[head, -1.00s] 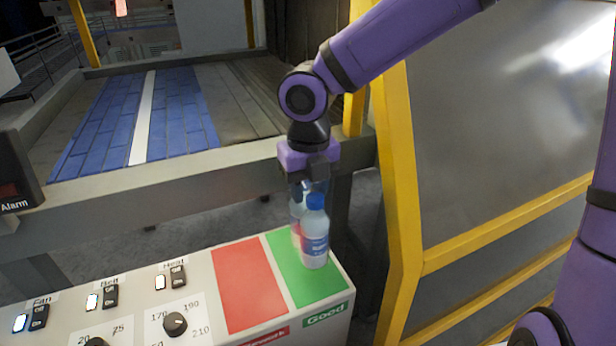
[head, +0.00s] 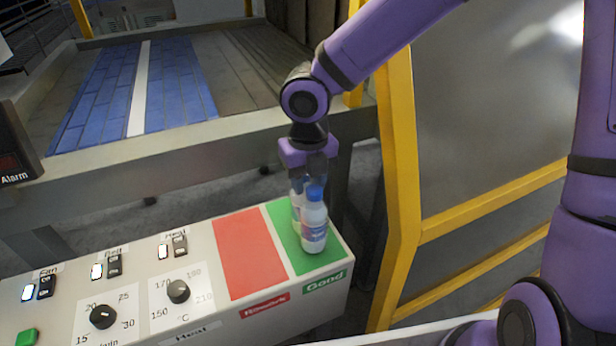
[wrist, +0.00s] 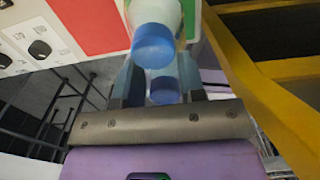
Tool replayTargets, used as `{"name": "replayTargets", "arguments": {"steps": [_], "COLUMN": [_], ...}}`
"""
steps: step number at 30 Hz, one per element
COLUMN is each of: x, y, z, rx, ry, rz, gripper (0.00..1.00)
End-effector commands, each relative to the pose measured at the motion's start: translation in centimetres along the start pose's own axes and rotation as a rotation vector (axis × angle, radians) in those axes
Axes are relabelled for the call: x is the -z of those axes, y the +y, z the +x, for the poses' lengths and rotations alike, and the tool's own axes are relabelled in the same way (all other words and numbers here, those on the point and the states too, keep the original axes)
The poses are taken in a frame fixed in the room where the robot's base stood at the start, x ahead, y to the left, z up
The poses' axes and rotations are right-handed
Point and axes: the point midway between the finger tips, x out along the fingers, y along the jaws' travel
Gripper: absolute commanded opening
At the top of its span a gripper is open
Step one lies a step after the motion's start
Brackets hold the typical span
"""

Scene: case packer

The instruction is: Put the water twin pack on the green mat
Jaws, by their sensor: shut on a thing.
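The water twin pack (head: 314,228) is two clear bottles with blue caps, standing upright side by side at the green mat (head: 289,241). My gripper (head: 307,180) comes down from above and is shut on the pack near its top. In the wrist view the near blue cap (wrist: 155,46) and a second blue cap (wrist: 164,90) show, the second between my fingers. The pack's base appears on or just above the green mat; I cannot tell whether it touches. The rear bottle is partly hidden by the front one and my fingers.
A red mat (head: 250,254) lies left of the green one on the white control panel, with switches and knobs (head: 178,291) further left. A yellow guard frame (head: 402,200) stands close on the right. A blue conveyor (head: 180,100) is behind a grey rail.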

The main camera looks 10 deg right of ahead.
Motion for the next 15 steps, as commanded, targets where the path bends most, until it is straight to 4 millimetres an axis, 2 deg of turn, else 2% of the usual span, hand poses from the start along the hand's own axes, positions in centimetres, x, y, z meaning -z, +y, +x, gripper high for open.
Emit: {"name": "replayTargets", "arguments": {"steps": [15], "x": [-0.04], "y": [-0.01], "z": [0.44], "rx": [0.0], "ry": [-0.001], "rz": [-0.001], "gripper": [0.0]}}
